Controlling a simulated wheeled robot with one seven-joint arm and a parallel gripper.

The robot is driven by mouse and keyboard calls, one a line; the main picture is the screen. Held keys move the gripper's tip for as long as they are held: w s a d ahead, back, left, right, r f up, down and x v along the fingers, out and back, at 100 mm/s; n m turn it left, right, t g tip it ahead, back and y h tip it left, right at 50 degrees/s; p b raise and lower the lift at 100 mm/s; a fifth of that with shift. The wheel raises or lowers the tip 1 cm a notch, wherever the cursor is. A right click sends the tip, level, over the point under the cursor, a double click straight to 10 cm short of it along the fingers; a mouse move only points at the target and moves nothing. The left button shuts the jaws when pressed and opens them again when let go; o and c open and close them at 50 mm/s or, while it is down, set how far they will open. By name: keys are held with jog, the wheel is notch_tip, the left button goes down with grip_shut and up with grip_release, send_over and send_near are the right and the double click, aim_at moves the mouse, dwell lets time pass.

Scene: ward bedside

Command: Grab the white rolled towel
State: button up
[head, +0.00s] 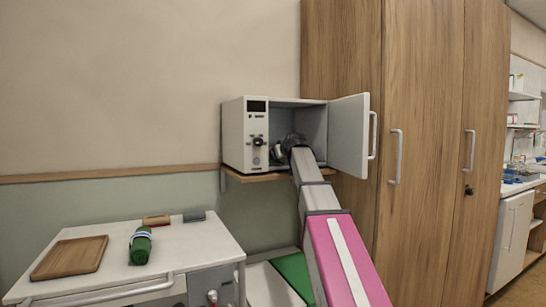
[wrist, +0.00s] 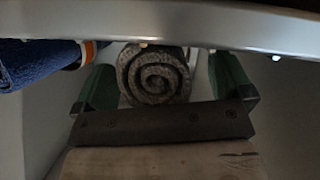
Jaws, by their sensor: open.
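A rolled towel (wrist: 153,73) shows end-on in the wrist view as a spiral; it looks grey in the dim light. It lies between the two green fingers of my gripper (wrist: 164,85), which are apart on its left and right. I cannot tell whether either finger touches it. In the head view my arm reaches into the open white cabinet (head: 236,138), and my gripper (head: 289,146) is inside, partly hidden. The towel cannot be made out in the head view.
A dark blue roll (wrist: 38,62) with an orange and white band lies left of my gripper. The cabinet door (head: 348,137) stands open to the right. A white cart (head: 200,248) holds a wooden tray (head: 70,257), a green roll (head: 141,246) and two small blocks.

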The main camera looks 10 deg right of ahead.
jog(key=c, duration=1)
jog(key=shift+c, duration=0.2)
